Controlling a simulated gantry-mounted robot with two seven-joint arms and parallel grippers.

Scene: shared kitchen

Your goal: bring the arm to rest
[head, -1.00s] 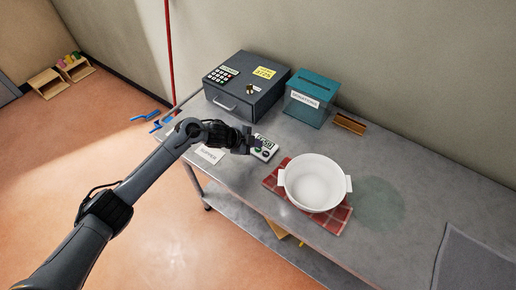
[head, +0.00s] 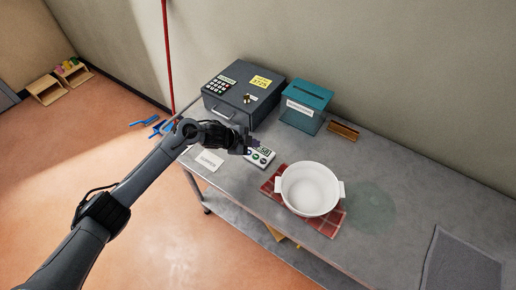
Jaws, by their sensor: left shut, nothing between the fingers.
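My left arm comes in from the lower left in the head view. Its gripper (head: 249,143) is shut and empty, in front of the dark grey cash box and at the upper end of a white timer (head: 260,156) with a small display, partly covering it. I cannot tell whether the gripper touches the timer. My right gripper is not in the view.
The dark grey keypad box (head: 245,92), teal donations box (head: 305,105) and brown holder (head: 343,131) stand along the wall. A white pot (head: 310,189) sits on a red checked cloth (head: 329,220). A paper label (head: 209,161) lies near the left edge; a grey mat (head: 462,262) lies at right.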

